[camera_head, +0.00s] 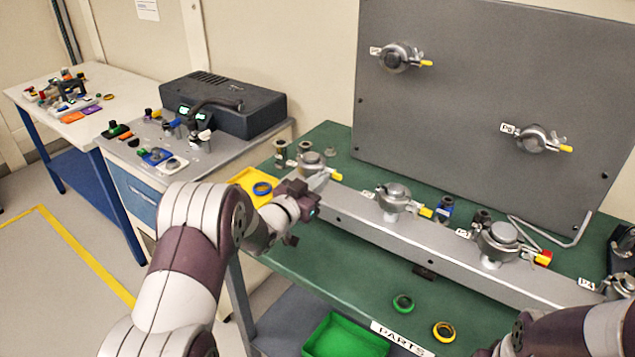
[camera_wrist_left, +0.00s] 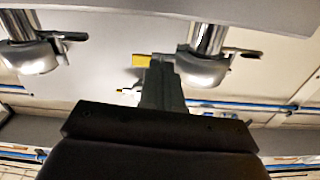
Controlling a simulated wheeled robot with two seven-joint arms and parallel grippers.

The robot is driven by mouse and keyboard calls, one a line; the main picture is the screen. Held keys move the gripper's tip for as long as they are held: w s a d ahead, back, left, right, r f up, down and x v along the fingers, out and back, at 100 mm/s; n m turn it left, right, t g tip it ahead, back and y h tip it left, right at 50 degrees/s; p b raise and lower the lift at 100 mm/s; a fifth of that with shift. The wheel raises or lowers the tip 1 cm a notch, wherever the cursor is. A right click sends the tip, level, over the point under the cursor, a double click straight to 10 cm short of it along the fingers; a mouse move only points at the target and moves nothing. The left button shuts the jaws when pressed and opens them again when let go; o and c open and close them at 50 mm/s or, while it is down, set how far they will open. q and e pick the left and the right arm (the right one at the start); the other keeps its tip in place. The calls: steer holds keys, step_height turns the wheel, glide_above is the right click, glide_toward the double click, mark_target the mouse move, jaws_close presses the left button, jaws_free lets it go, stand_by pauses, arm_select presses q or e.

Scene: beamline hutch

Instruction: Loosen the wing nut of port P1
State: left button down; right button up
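Several clamped ports with yellow-tipped wing nuts stand along a grey rail (camera_head: 430,240). The leftmost port (camera_head: 312,160) is nearest my left gripper; its label is hidden, so I cannot read whether it is P1. Its yellow wing tip (camera_head: 336,176) shows just beside the fingers. In the left wrist view, the fingers (camera_wrist_left: 160,85) overlap the wing, between the yellow tip (camera_wrist_left: 141,60) and the round metal port (camera_wrist_left: 205,68). The fingers look edge-on, so their gap is hidden. My right gripper is out of view.
More rail ports (camera_head: 396,198) (camera_head: 498,240) stand to the right. A grey panel (camera_head: 480,90) with two ports rises behind. A green bin (camera_head: 345,338) sits below.

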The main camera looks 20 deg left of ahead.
arm_select(q)
steer(key=c, duration=1.3)
jaws_free()
